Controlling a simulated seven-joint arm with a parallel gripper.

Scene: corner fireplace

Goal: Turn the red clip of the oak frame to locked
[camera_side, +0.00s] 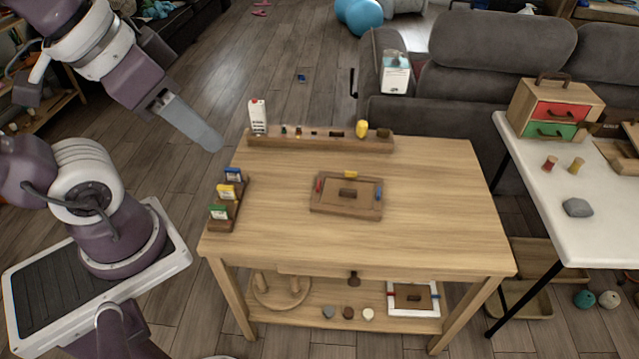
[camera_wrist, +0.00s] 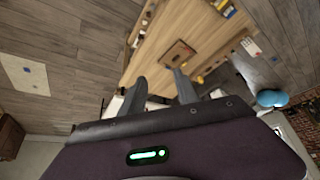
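The oak frame (camera_side: 330,208) lies flat near the middle of the wooden table, with a small dark handle on its panel. Its red clip (camera_side: 319,185) is on the left side, a yellow clip (camera_side: 351,174) on the far side and a blue clip (camera_side: 378,193) on the right. The frame also shows small in the wrist view (camera_wrist: 179,52), where I cannot tell the clips apart. My gripper (camera_side: 214,146) is raised left of the table's far left corner, well away from the frame. The wrist view shows its two fingers (camera_wrist: 160,84) apart with nothing between them.
A wooden rail (camera_side: 290,144) with a carton (camera_side: 258,117) and small pieces lines the table's far edge. A rack (camera_side: 237,208) with blue, yellow and green tags stands at the left edge. The tabletop (camera_side: 430,220) is clear around the frame. A white-bordered frame (camera_side: 395,309) lies on the lower shelf.

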